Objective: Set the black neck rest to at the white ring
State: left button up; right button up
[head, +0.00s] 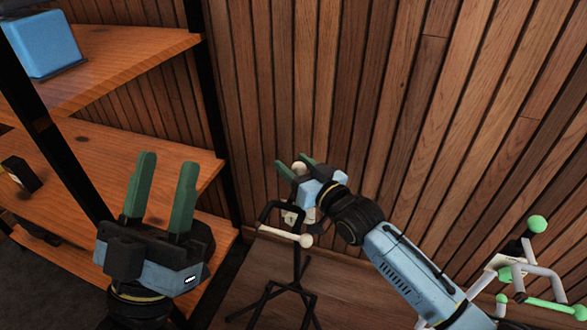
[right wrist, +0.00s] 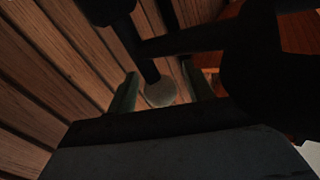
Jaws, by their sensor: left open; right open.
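The black neck rest (head: 268,213) is a forked yoke on top of a slim black stand (head: 296,262) near the wall. One pale round end (head: 306,240) points toward me. Another pale end (head: 299,168) shows between the fingers of my right gripper (head: 294,163). My right gripper is open around that end, which also shows between its fingers in the right wrist view (right wrist: 160,93); I cannot tell whether they touch it. My left gripper (head: 167,163) is open and empty, left of the stand. I cannot make out the white ring for sure; my right gripper hides part of the yoke.
Wooden shelves (head: 130,145) with a black frame stand at the left, holding a blue box (head: 42,42) and a small dark object (head: 20,174). A slatted wood wall (head: 440,120) is close behind. A pale stand with green ball ends (head: 515,272) is at the lower right.

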jog(key=shift+w+a, duration=0.25)
jog(key=shift+w, duration=0.05)
grip_shut()
dwell(0.3)
